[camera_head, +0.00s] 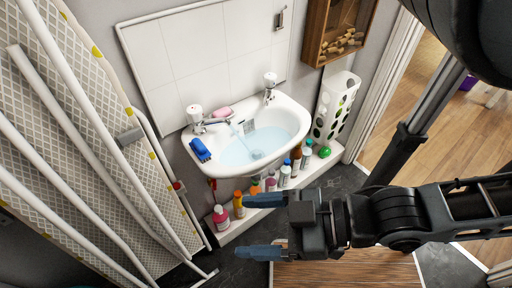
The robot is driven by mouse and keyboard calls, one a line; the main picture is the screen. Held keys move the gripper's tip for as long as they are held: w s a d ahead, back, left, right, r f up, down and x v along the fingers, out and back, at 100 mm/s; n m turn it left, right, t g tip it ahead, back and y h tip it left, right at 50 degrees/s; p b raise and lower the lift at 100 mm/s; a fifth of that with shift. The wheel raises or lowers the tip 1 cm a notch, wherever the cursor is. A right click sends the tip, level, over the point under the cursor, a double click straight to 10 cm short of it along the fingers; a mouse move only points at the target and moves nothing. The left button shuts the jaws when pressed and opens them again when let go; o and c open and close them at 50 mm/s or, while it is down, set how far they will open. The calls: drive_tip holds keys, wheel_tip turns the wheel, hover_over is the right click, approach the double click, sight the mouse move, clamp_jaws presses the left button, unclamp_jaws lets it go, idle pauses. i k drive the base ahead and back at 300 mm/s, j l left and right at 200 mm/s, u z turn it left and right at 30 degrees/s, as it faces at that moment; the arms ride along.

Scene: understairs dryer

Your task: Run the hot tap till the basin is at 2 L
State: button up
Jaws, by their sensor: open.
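The white basin (296,107) is fixed to the tiled wall and holds clear pale-blue water. A small marked scale (249,128) shows on its inner back wall; its figures are too small to read. The left tap (195,113) has a white top, and its spout reaches over the bowl with what looks like a thin stream below it. The right tap (270,80) also has a white top. I cannot make out which is marked hot. My gripper (243,226) is open and empty, in front of and below the basin, apart from both taps.
Pink soap (222,112) and a blue brush (200,149) lie on the basin's rim. Several bottles (285,174) line the ledge below. An ironing board (85,120) leans at left. A wooden box (338,30) hangs upper right. A doorway opens at right.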

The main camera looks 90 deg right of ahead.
sight(194, 113)
drive_tip(key=l+z, duration=0.1)
drive_tip(key=z, duration=0.3)
drive_tip(key=k+l+z, duration=0.1)
drive_tip(key=z, duration=0.25)
drive_tip(key=l+z, duration=0.15)
drive_tip(key=z, duration=0.25)
